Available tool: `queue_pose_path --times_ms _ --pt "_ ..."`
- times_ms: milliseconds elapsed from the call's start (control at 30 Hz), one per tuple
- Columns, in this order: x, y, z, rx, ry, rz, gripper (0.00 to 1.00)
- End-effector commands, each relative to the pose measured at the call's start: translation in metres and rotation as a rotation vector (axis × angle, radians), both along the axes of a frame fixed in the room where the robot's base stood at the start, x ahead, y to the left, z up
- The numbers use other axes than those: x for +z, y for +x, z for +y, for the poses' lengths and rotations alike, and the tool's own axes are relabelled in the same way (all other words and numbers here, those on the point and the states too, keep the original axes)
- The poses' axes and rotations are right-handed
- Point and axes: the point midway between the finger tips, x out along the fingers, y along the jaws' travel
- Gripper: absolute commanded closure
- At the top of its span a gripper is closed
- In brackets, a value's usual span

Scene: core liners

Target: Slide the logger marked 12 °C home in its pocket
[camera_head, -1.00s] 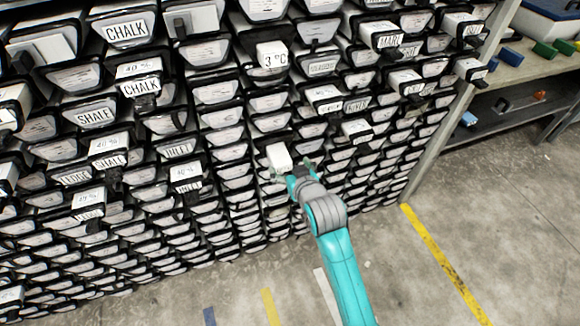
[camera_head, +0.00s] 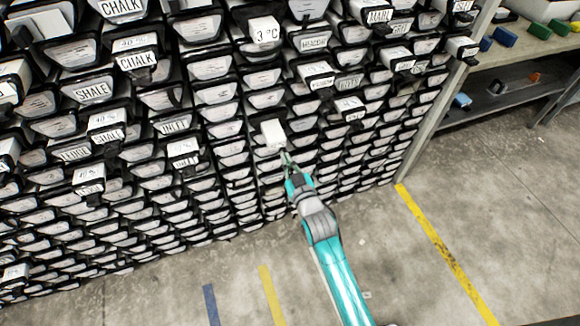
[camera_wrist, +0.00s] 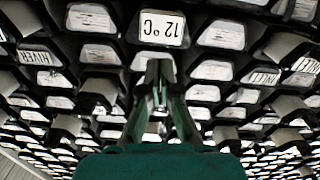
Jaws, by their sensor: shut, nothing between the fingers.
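The logger marked 12 °C (camera_wrist: 165,28) shows its white label face upside down at the top middle of the wrist view. In the head view a white block (camera_head: 272,131) juts out from the rack just ahead of my gripper; its marking cannot be read there, but its place fits the 12 °C logger. My gripper (camera_head: 286,156) is shut and empty, just below and in front of that block. In the wrist view my fingertips (camera_wrist: 160,66) lie below the label. Whether they touch the logger cannot be told. The pocket's inside is hidden.
The rack is packed with black-rimmed pockets. A logger marked 3 °C (camera_head: 264,31) juts out higher up, and several other labelled blocks, such as CHALK (camera_head: 137,60), stick out around. A rack post (camera_head: 433,125) stands right. Open floor (camera_head: 400,260) lies below.

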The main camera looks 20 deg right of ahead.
Motion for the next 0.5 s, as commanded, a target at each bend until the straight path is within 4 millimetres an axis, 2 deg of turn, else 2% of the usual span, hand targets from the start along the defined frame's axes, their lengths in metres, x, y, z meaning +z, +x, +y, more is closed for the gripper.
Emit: queue_pose_path --times_ms 233,500 --pt "-0.003 0.005 0.0 0.0 -0.013 -0.029 1.0" --pt "-0.003 0.033 0.0 0.0 -0.012 -0.029 1.0"
